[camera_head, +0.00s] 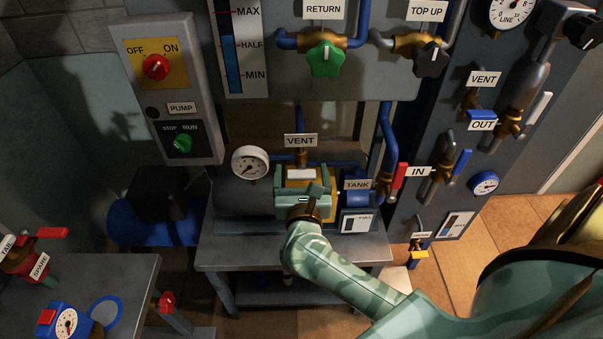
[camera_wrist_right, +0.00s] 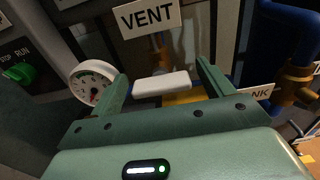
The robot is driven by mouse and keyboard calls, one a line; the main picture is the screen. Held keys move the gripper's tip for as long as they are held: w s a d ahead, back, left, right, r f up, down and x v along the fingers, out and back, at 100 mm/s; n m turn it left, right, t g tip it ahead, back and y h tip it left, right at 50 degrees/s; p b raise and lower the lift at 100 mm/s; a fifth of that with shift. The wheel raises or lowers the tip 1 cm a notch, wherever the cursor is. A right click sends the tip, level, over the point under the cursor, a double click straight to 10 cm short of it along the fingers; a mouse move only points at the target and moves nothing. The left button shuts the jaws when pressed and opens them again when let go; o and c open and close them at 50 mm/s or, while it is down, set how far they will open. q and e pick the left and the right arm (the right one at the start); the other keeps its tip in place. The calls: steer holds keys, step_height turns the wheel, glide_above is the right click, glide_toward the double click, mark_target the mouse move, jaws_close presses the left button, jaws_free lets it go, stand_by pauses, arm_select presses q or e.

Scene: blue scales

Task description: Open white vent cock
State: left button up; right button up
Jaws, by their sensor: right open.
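The white vent cock handle (camera_head: 301,174) sits under a VENT label (camera_head: 300,141) on a brass fitting above the grey tank. In the right wrist view, the white handle (camera_wrist_right: 162,84) lies crosswise between the two green fingers. My right gripper (camera_head: 303,188) is open at the handle, with a finger to each side; in the wrist view the gripper (camera_wrist_right: 161,72) shows gaps between the handle and both fingers. I cannot tell whether the fingers reach around its depth. The lower brass fitting is partly hidden by my gripper. My left gripper is not in view.
A round gauge (camera_head: 250,162) stands close left of my gripper. A red lever (camera_head: 399,175) and blue pipe (camera_head: 386,125) are to its right. The pump box (camera_head: 168,88) is at upper left. The grey bench (camera_head: 230,256) has bare room at its front left.

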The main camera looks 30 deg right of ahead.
steer(key=shift+c, duration=0.3)
steer(key=c, duration=0.9)
steer(key=shift+c, duration=0.2)
